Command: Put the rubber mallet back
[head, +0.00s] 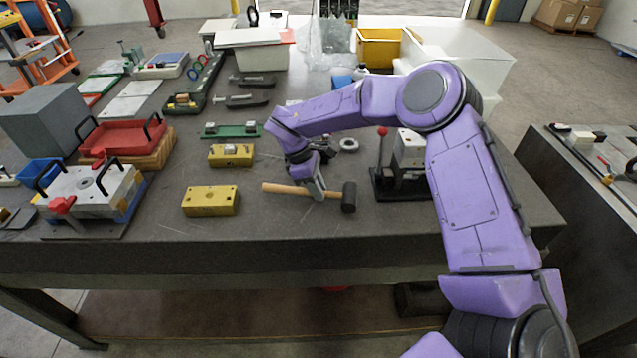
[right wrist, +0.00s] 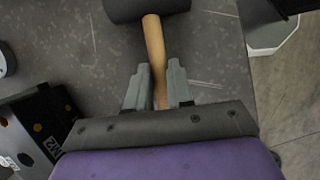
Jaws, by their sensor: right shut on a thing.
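The rubber mallet has a wooden handle and a black head (head: 349,197). In the head view it lies level, low over the dark table (head: 250,225) or on it, with its head to the right; I cannot tell if it touches. My right gripper (head: 319,194) is shut on the handle, between its left end and the head. In the right wrist view the fingers (right wrist: 159,88) straddle the wooden handle (right wrist: 154,45), and the black mallet head (right wrist: 146,8) is at the top. My left gripper is not in view.
Two yellow mould blocks (head: 210,201) (head: 231,155) sit left of the mallet. A dark lever device with a red knob (head: 382,131) stands just right of the mallet head. A grey ring (head: 349,144) lies behind. The table front strip is clear.

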